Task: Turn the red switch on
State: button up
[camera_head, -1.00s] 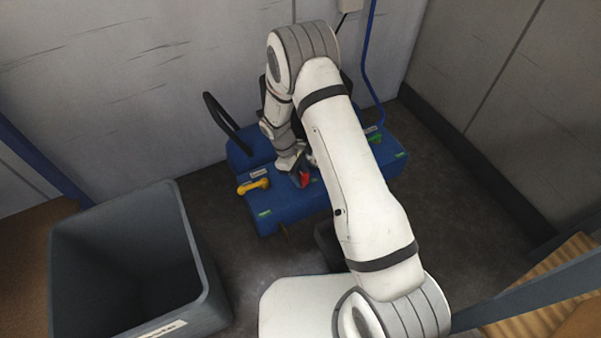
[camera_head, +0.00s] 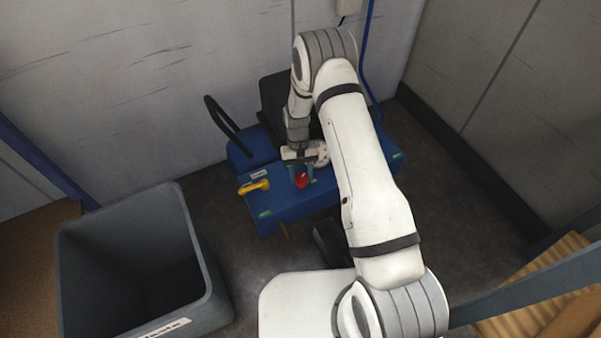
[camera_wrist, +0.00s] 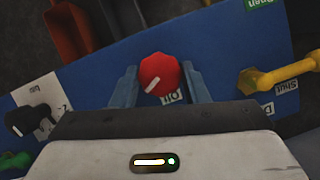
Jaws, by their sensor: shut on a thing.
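The red switch (camera_head: 301,180) is a round knob on top of the blue cabinet (camera_head: 283,208). In the wrist view the red switch (camera_wrist: 160,74) sits between the two blue-grey fingers of my gripper (camera_wrist: 160,87). A white line on its face points down and left, and an upside-down "Off" label (camera_wrist: 172,98) is just below it, to the right.
A yellow handle (camera_head: 253,186) is left of the switch. In the wrist view a black knob (camera_wrist: 28,121) and a green part (camera_wrist: 13,161) are at the left. A grey bin (camera_head: 192,223) stands at the left; walls rise behind and at the right.

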jog(key=m+y, duration=0.1)
jog(key=m, duration=0.2)
jog(key=m+y+p, duration=0.1)
jog(key=m, duration=0.1)
jog(key=shift+d+m+t, duration=0.15)
jog(key=shift+m+t, duration=0.15)
jog(key=shift+m, duration=0.1)
dwell(0.3)
jog(key=o, duration=1)
jog(key=p+v, duration=0.2)
jog(key=v, duration=0.6)
jog(key=shift+d+f, duration=0.1)
